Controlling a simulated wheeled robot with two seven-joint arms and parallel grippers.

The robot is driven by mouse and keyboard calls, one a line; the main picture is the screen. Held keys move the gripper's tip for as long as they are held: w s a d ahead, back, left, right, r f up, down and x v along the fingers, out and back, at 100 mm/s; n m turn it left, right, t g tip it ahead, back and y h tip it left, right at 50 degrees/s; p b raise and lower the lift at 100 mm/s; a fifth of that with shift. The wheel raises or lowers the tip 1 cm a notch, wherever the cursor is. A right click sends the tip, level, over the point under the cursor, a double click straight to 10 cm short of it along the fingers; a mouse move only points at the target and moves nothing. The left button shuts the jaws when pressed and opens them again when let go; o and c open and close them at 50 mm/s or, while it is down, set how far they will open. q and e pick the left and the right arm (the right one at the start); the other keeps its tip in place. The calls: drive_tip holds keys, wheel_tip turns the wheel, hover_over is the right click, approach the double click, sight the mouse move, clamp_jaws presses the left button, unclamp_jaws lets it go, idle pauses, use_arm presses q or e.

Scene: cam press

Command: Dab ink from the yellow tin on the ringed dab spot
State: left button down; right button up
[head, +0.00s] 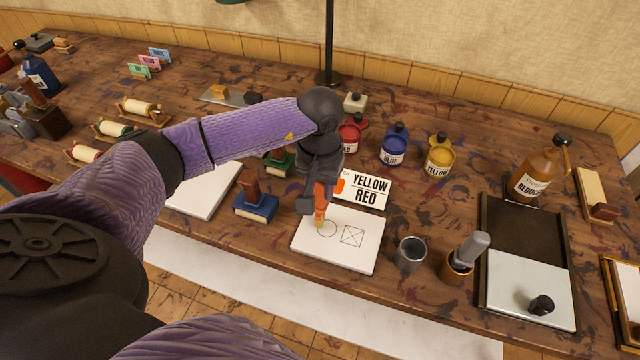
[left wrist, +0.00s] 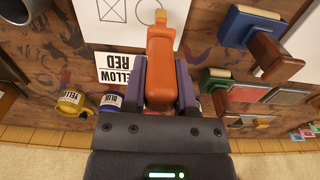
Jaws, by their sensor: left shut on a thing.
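My left gripper (head: 320,182) is shut on an orange-handled dabber (head: 321,196), its tan tip pointing down. In the head view the tip is at the left part of the white pad (head: 356,259), by the drawn ring (head: 327,229); I cannot tell whether it touches. In the left wrist view the dabber (left wrist: 163,75) sits between the jaws (left wrist: 160,90), its tip overlapping the ring's edge. My right gripper is not in view.
The blue tin (head: 393,152) and red tin (head: 349,138) stand farther back. A grey cup (head: 409,254) and a holder (head: 456,268) are right of the pad; a blue stamp (head: 256,206) is left.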

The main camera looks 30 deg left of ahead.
use_arm(q)
drive_tip(key=shift+f+b, duration=0.4)
drive_tip(key=shift+f, duration=0.05)
drive_tip(key=shift+b, duration=1.6)
idle(1.0)
drive_tip(key=shift+r, duration=0.15)
